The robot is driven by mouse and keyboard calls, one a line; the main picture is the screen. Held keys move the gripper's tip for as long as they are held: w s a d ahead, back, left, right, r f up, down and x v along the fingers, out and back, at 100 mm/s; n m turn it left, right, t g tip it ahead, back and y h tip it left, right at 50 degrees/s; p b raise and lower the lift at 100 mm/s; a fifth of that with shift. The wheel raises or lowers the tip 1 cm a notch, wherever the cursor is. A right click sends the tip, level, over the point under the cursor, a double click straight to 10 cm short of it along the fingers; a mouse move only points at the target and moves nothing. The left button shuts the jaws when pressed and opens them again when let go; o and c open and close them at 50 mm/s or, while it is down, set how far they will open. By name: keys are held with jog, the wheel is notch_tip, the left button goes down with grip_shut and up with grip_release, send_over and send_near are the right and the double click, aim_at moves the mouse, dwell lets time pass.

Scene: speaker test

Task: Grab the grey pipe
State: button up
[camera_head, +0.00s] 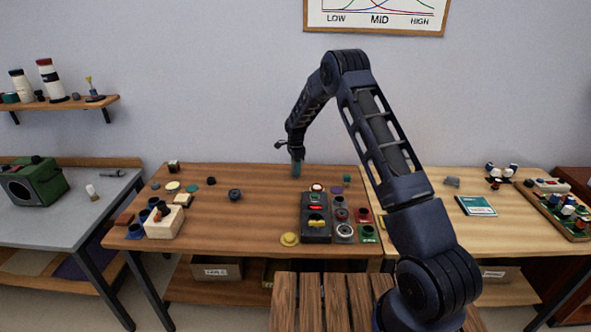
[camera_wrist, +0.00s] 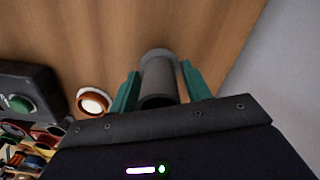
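The grey pipe (camera_wrist: 160,80) is a hollow tube in the wrist view, seen end-on from above, with its near opening facing the camera. A lighter grey rim shows around its far end. My gripper (camera_wrist: 162,75) has its two teal fingers on either side of the pipe, close to its walls. I cannot tell whether they touch it. In the head view my gripper (camera_head: 296,169) points down at the back of the brown table. The pipe cannot be made out there.
On the brown table (camera_head: 250,225), a dark box (camera_head: 316,231) with round parts stands right of the middle. An orange-rimmed white disc (camera_wrist: 93,102) lies left of the pipe in the wrist view.

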jog(key=c, duration=0.8)
jog(key=shift+o, duration=0.2)
